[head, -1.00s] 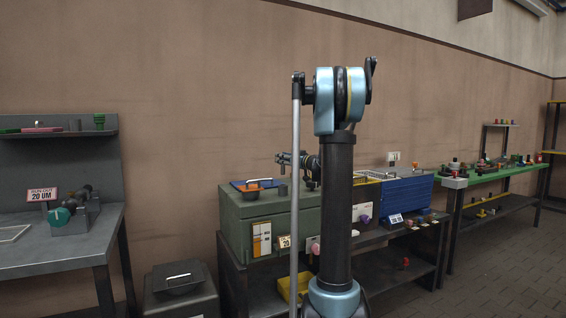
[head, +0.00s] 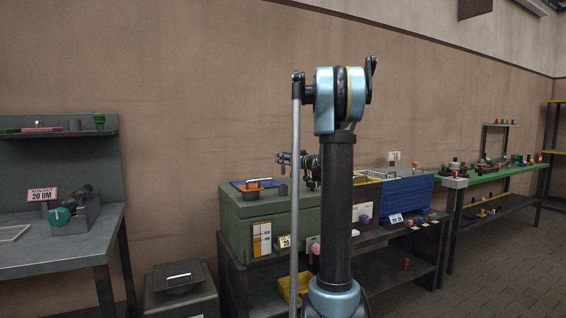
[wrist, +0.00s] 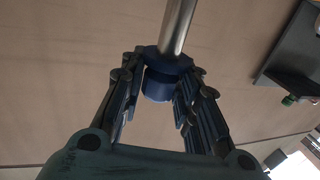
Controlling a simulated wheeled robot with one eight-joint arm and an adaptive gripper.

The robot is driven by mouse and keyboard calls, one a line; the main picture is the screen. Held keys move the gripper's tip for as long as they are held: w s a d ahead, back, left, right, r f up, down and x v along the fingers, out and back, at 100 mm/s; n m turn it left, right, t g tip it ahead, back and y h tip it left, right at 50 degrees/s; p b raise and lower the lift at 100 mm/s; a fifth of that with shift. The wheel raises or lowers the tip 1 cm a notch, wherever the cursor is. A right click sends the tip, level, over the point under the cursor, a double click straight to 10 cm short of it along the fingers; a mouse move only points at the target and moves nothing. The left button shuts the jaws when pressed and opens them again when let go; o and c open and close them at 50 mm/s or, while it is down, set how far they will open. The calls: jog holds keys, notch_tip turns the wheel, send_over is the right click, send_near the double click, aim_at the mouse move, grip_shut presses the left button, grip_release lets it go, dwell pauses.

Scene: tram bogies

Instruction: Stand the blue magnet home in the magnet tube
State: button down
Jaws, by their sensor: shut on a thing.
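In the wrist view my gripper (wrist: 160,76) is shut on the blue magnet (wrist: 157,88). It has a round blue body with a wider collar, and a bright steel rod rises from it out of the top of the picture. In the head view my gripper (head: 287,158) is small and dark, above the green cabinet, and reaches left from behind my arm. The magnet cannot be made out there. A small dark upright cylinder (head: 283,189) stands on the cabinet below my gripper; I cannot tell whether it is the magnet tube.
The green cabinet (head: 266,213) also carries a blue mat with an orange item (head: 250,187). A blue cabinet (head: 405,195) stands to its right. A grey bench (head: 60,262) is at left, a green-topped bench (head: 500,173) at right. Open floor shows at lower right.

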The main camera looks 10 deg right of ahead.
jog(key=shift+f, duration=4.95)
jog(key=c, duration=1.1)
grip_release()
jog(key=v, duration=1.2)
jog(key=shift+f, duration=0.2)
